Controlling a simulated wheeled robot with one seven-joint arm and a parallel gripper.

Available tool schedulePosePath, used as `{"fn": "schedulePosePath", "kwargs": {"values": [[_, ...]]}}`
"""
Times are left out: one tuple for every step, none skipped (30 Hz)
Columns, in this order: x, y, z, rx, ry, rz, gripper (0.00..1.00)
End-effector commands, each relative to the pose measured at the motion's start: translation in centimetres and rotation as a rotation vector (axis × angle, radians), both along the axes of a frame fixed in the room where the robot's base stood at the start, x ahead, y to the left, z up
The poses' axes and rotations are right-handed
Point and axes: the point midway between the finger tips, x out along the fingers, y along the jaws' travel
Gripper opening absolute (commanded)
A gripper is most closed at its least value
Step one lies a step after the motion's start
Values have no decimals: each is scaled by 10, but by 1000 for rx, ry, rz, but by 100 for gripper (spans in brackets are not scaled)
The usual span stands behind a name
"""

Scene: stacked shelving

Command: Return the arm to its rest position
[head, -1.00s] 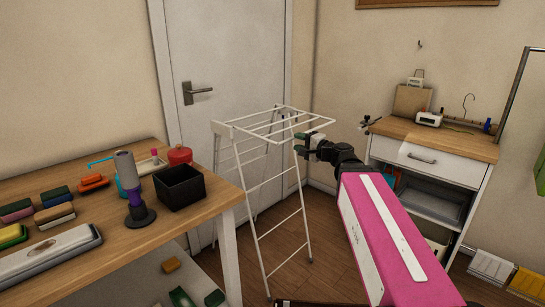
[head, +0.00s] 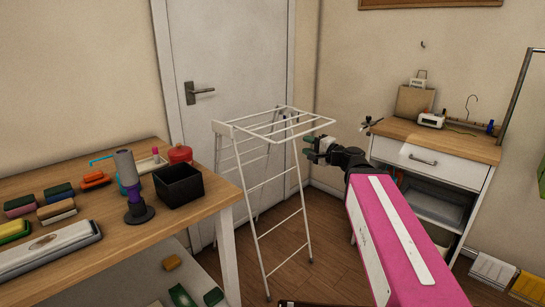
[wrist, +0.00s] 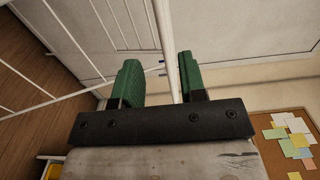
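My gripper (head: 314,142) is at the end of my pink and white arm, beside the right end of the white drying rack's top in the head view. In the wrist view, its two green fingers (wrist: 158,66) are parted with a clear gap, and it holds nothing. A white bar of the drying rack (wrist: 164,35) shows in line with the gap between the fingers. I cannot tell whether it is between them or beyond them. The drying rack (head: 222,128) stands upright in front of the door.
A wooden table (head: 120,225) with a black box (head: 179,186), a dark-based cylinder and several blocks is at left. A white cabinet (head: 432,163) with a wooden top stands at right. A door (head: 225,60) is behind the rack. A corkboard (wrist: 270,150) with notes shows in the wrist view.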

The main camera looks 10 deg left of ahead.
Motion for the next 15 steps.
{"fn": "schedulePosePath", "kwargs": {"values": [[0,0,0,0,0,0,38],[0,0,0,0,0,0,38],[0,0,0,0,0,0,38],[0,0,0,0,0,0,38],[0,0,0,-1,0,0,38],[0,0,-2,-7,1,1,38],[0,0,-4,-15,2,3,38],[0,0,-8,-27,4,5,38],[0,0,-14,-50,9,9,38],[0,-1,-21,-75,13,13,38],[-1,-1,-30,-103,18,18,38],[-1,-2,-43,-149,27,28,38],[-2,-3,-54,-188,35,36,38],[-3,-5,-66,-231,43,45,38],[-5,-7,-84,-294,57,61,38]]}}
